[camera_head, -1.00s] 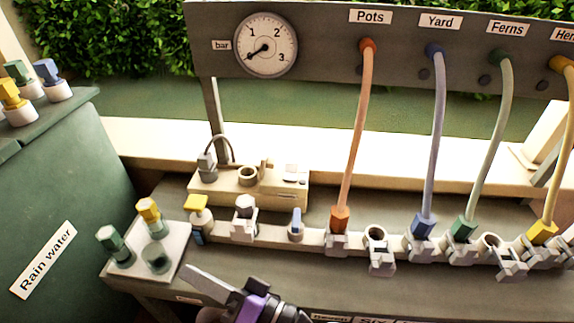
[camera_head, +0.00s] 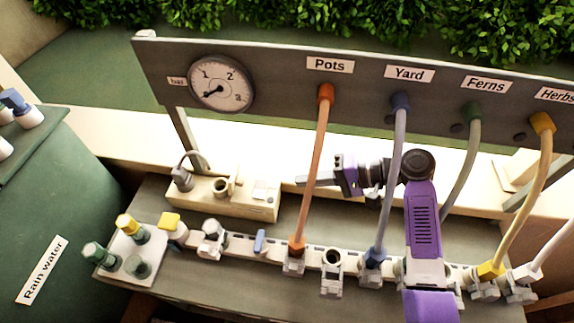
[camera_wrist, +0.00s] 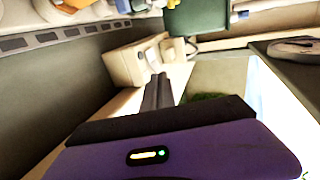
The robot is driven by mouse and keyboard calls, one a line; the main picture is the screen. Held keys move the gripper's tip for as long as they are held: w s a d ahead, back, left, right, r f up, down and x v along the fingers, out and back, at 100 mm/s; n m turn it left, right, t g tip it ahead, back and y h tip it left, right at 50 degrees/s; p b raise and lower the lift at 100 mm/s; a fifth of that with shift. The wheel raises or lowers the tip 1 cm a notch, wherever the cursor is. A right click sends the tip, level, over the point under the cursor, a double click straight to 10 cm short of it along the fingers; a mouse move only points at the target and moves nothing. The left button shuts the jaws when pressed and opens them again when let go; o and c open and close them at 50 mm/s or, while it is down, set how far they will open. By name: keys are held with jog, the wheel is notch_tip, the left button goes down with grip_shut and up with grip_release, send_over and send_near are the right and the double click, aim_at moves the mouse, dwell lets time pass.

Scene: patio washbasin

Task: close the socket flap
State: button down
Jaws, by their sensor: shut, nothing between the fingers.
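The beige socket box (camera_head: 205,201) stands behind the valve rail at the back left. A grey plug with a cord (camera_head: 182,180) sits at its left end. A round open socket (camera_head: 221,187) is beside it, with what looks like a raised flap (camera_head: 237,184) at its right. A pale flat cover (camera_head: 263,191) lies at the box's right end. My gripper (camera_head: 301,181) is shut and empty, right of the box and apart from it, pointing left. In the wrist view its closed fingers (camera_wrist: 158,92) point towards the box (camera_wrist: 125,64). Fine flap detail is too small to tell.
The orange hose (camera_head: 313,170) and blue-grey hose (camera_head: 389,180) run down across my arm's near side. Valves and couplings line the rail (camera_head: 240,242) in front. The gauge board (camera_head: 280,85) stands behind. Left are the rain water tank (camera_head: 65,190) and a pale plate (camera_head: 138,250).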

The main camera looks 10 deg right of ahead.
jog(key=b, duration=0.5)
send_near(244, 180)
jog(key=f, duration=0.1)
jog(key=a+f, duration=0.1)
jog(key=f, duration=0.1)
jog(key=w+a+f, duration=0.1)
jog(key=shift+f, duration=0.3)
jog(key=a, duration=0.1)
jog(key=w+a+r, duration=0.1)
jog(key=shift+a, duration=0.4)
jog(key=shift+w+a+r, duration=0.1)
jog(key=shift+w+a, duration=0.1)
jog(key=shift+a, duration=0.2)
jog(key=shift+r, duration=0.15)
jog(key=shift+w+a+r+h, duration=0.1)
jog(key=shift+r+h, duration=0.05)
jog(key=shift+h, duration=0.25)
